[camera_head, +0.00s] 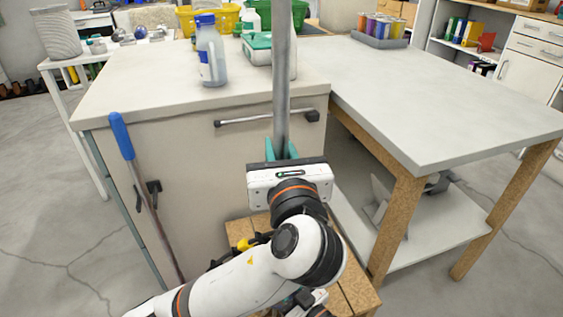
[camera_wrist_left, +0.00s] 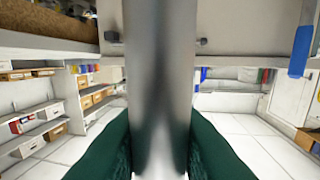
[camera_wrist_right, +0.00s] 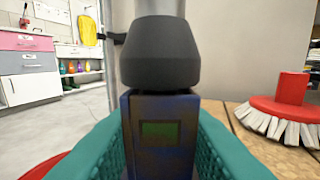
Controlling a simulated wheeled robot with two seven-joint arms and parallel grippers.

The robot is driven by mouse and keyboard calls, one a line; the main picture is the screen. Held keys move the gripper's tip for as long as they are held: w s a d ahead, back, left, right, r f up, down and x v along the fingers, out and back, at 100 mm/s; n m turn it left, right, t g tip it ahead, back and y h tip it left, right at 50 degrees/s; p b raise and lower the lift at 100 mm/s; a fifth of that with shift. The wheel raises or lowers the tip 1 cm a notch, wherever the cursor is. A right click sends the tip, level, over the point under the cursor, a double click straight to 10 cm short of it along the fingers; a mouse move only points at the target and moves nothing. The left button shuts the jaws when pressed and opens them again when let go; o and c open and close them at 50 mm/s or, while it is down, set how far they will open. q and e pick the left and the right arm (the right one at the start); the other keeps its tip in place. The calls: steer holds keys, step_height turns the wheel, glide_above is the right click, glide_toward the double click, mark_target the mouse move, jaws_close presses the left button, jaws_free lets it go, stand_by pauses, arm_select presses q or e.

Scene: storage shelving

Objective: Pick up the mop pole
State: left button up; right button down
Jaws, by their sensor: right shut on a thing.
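The mop pole (camera_head: 281,70) is a grey metal tube standing nearly upright in the head view, its upper end out of frame. My left gripper (camera_head: 281,152) has its teal fingers on both sides of it. In the left wrist view the pole (camera_wrist_left: 161,70) fills the middle and the fingers press against its edges. In the right wrist view my right gripper (camera_wrist_right: 160,130) is shut on a dark blue block (camera_wrist_right: 160,150) with a green panel. A black tapered collar (camera_wrist_right: 160,55) sits above the block, with a grey tube behind it. My right gripper is not clearly seen in the head view.
A pale worktop (camera_head: 135,92) with a white bottle (camera_head: 210,55) stands behind the pole. A grey table (camera_head: 440,95) adjoins it on the right. A blue-handled tool (camera_head: 122,135) hangs on the cabinet's left. A red brush (camera_wrist_right: 285,105) lies on a wooden surface.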

mark_target(283, 99)
arm_select(q)
jaws_close()
steer(key=shift+r, duration=0.1)
step_height(283, 99, up, 10)
steer(key=shift+f, duration=0.1)
arm_select(e)
steer(key=c, duration=1)
jaws_free()
steer(key=shift+s, duration=0.1)
